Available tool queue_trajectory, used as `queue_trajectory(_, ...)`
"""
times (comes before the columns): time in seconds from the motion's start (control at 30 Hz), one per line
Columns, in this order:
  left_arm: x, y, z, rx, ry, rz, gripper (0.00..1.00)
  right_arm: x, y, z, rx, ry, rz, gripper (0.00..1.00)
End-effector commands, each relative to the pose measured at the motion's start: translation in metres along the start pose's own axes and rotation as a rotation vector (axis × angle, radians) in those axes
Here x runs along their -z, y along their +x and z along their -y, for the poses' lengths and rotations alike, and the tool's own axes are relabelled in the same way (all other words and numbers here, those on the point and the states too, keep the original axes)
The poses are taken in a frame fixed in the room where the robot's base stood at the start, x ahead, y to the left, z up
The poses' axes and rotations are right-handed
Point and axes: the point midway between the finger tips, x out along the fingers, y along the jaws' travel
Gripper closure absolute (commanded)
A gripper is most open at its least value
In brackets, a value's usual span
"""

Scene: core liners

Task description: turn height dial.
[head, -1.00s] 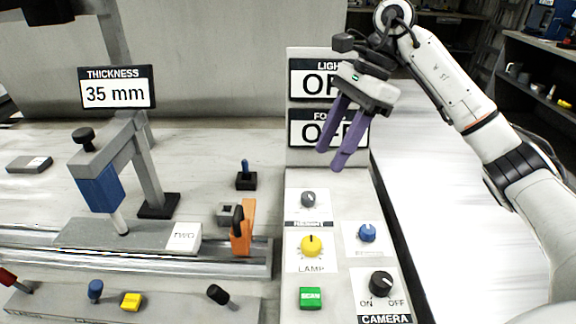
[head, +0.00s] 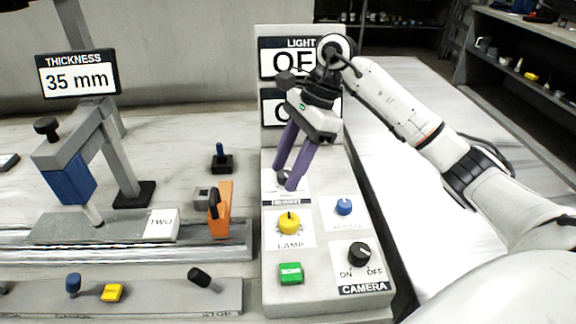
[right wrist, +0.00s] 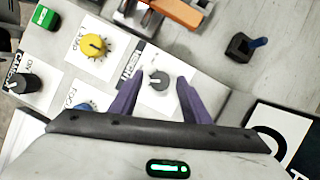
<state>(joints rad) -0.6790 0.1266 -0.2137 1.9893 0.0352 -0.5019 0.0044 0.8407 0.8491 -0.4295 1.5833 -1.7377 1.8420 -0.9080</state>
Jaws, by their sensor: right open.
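The height dial is a small grey knob on a white plate labelled HEIGHT. In the right wrist view the height dial (right wrist: 158,80) shows whole, lying between the two purple fingertips. In the head view the height dial (head: 283,179) is partly hidden by the fingers. My right gripper (head: 285,176) is open, pointing down with its tips close to the dial, one on each side; the right wrist view shows the same gripper (right wrist: 157,90). I cannot tell whether the fingers touch the knob. My left gripper is not in view.
On the same panel are a yellow lamp dial (head: 289,223), a blue dial (head: 344,206), a green button (head: 291,273) and a black camera knob (head: 359,254). A display panel (head: 262,45) stands behind. An orange clamp (head: 222,208) is at left. A thickness sign (head: 78,73) reads 35 mm.

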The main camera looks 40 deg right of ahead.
Motion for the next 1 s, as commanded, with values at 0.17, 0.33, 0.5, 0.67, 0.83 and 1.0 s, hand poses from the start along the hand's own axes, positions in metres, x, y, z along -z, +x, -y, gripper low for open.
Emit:
queue_trajectory(0.17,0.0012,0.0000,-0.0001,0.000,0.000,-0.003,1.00,-0.0002,-0.0002,0.0000,0.000,0.000,0.000,0.74)
queue_trajectory(0.33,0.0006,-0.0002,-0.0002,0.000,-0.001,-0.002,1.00,-0.0002,-0.0004,0.0000,0.000,0.000,0.000,0.98)
queue_trajectory(0.5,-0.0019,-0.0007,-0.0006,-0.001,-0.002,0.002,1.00,0.0001,-0.0004,-0.0002,0.003,0.009,0.000,0.98)
queue_trajectory(0.67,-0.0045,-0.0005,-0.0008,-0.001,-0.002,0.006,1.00,0.0004,-0.0002,-0.0005,0.021,0.050,-0.001,0.98)
queue_trajectory(0.83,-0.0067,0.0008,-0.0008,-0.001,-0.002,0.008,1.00,0.0007,-0.0003,-0.0014,0.060,0.141,-0.002,0.98)
queue_trajectory(1.0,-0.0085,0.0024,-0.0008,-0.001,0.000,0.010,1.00,0.0005,-0.0004,-0.0026,0.117,0.273,-0.002,0.98)
